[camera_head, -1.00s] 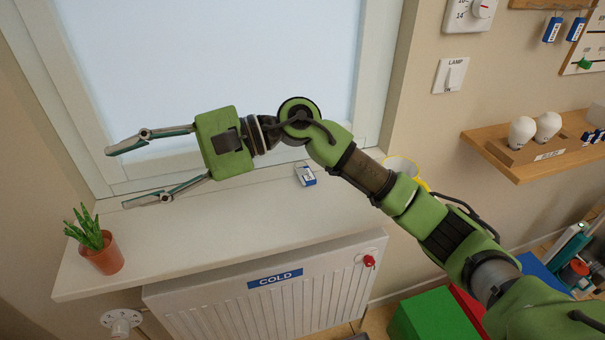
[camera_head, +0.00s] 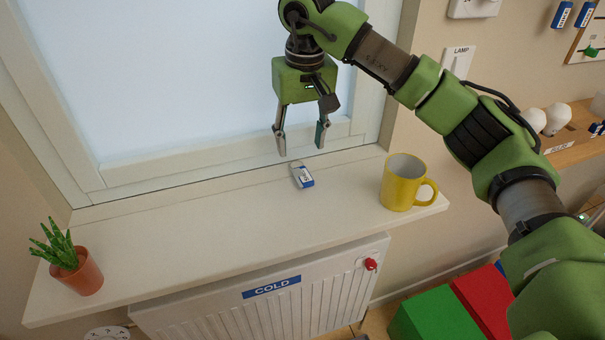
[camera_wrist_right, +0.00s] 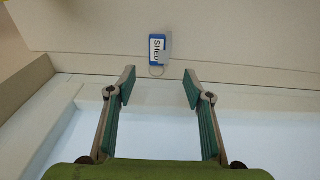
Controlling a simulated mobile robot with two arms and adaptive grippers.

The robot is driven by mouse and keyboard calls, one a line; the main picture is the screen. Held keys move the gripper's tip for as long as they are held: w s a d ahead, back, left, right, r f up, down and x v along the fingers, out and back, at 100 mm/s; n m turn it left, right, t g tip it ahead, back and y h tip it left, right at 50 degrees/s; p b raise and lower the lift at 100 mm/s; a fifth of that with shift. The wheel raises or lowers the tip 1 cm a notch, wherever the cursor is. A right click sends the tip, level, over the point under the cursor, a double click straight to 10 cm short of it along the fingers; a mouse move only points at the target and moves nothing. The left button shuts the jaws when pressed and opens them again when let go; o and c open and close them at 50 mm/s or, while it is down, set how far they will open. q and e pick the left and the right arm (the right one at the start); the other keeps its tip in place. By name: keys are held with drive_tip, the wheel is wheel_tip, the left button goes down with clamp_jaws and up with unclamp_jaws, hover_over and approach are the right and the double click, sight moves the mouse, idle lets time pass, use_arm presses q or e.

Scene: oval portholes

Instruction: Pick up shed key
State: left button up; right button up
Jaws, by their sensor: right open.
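The shed key (camera_head: 302,175) lies on the white window sill, with a blue and white tag and a grey metal part. In the right wrist view, the key's tag (camera_wrist_right: 157,48) shows part of the word "SHED" and a ring at its end, just beyond and between the fingertips. My right gripper (camera_head: 301,148) is open and empty. It points down above the sill, over and slightly behind the key, apart from it. The right gripper's fingers also show in the wrist view (camera_wrist_right: 158,80). My left gripper is not in view.
On the sill (camera_head: 200,222), a yellow mug (camera_head: 402,186) stands right of the key and a potted plant (camera_head: 79,270) stands at the left end. The window is close behind. A radiator (camera_head: 270,305) marked "COLD" is below. The sill between plant and key is clear.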

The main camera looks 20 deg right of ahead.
sight(300, 172)
drive_tip(key=f, duration=0.3)
drive_tip(key=shift+w, duration=0.2)
drive_tip(key=f, duration=0.1)
drive_tip(key=f+p, duration=0.1)
drive_tip(key=f, duration=0.1)
drive_tip(key=f+p, duration=0.1)
drive_tip(key=shift+w+d+f, duration=0.1)
drive_tip(key=shift+w+f, duration=0.15)
drive_tip(key=shift+w, duration=0.1)
drive_tip(key=shift+f, duration=0.35)
drive_tip(key=c, duration=1.1)
